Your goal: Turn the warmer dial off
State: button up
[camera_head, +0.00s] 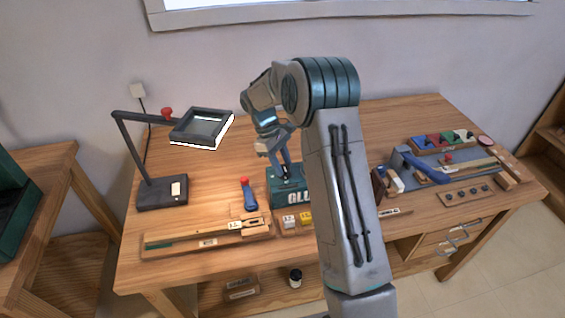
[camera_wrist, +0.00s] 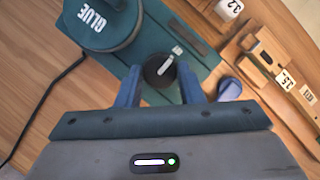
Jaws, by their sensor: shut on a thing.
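The glue warmer is a teal box (camera_head: 283,199) on the workbench, partly hidden behind my arm in the head view. In the wrist view its teal top (camera_wrist: 205,58) carries a round pot marked GLUE (camera_wrist: 98,22) and a dark round dial (camera_wrist: 157,74) with a white pointer line. The pointer slants to the upper right in that view, near a white mark. My gripper (camera_wrist: 159,82) points down with one finger on each side of the dial and is shut on it. The dial is hidden in the head view, where my gripper (camera_head: 287,170) is above the box.
A black desk lamp (camera_head: 148,160) stands at the left. The bench's back is clear.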

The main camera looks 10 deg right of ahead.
dwell(0.4)
jog(key=o, duration=1)
jog(key=shift+c, duration=0.2)
jog(key=v, duration=1.4)
jog(key=shift+b, duration=0.45)
